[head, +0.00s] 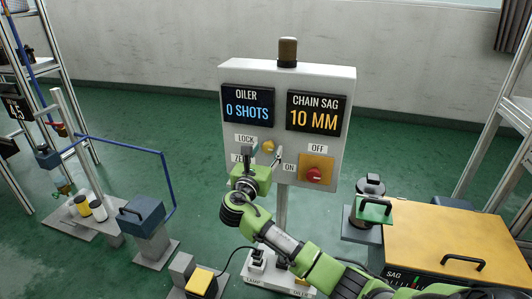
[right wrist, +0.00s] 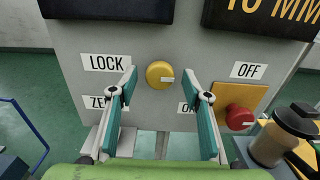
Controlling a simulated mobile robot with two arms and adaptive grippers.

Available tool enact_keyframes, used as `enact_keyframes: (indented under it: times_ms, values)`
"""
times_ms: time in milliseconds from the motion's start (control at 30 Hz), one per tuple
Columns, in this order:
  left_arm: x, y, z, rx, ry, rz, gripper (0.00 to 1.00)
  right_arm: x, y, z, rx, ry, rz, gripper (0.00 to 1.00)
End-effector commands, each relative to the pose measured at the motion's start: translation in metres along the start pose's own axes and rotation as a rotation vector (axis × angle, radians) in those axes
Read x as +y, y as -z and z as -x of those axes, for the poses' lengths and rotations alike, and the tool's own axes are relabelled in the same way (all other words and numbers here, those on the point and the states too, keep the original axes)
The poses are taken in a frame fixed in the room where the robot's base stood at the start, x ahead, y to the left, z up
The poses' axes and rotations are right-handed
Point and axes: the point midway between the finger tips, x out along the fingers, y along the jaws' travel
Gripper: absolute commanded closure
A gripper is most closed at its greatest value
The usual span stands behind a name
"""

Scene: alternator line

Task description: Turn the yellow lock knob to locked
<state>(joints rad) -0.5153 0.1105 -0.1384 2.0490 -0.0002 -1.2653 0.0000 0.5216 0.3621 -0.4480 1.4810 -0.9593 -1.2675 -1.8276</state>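The yellow lock knob (head: 268,146) is on the front of a grey panel (head: 232,108), right of the LOCK label (right wrist: 106,63). In the right wrist view the round knob (right wrist: 158,73) carries a short white mark pointing right. My right gripper (head: 265,154) is in front of the panel, just below the knob in the head view. In the right wrist view its two teal fingers (right wrist: 161,88) are spread wide, one on each side of the knob and apart from it. Nothing is between them but the view of the knob and panel. My left gripper is not in view.
A red knob (head: 313,174) on a yellow plate, with ON and OFF labels, is close on the right. Displays (head: 317,113) sit above. A yellow-topped table (head: 440,230) stands right, a dark blue box (head: 141,214) left.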

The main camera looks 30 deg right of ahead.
Motion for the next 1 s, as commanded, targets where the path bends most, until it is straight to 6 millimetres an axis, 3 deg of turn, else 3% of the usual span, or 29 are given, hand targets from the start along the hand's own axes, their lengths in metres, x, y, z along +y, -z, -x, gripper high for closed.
enact_keyframes:
  times_ms: [33, 133, 167, 567, 1000]
  values:
    - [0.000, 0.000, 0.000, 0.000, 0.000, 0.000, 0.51, 0.000, 0.000, 0.000, 0.000, 0.000, 0.000, 0.66]
    - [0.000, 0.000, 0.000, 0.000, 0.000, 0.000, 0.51, 0.000, 0.000, 0.000, 0.000, 0.000, 0.000, 0.92]
    - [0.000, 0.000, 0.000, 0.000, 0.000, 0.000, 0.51, 0.000, 0.000, 0.000, 0.000, 0.000, 0.000, 0.94]
    - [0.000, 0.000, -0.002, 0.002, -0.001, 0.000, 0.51, 0.000, -0.001, 0.001, -0.001, 0.000, -0.050, 0.94]
    - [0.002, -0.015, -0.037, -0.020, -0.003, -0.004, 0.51, 0.000, 0.000, 0.001, 0.001, 0.000, -0.385, 0.94]
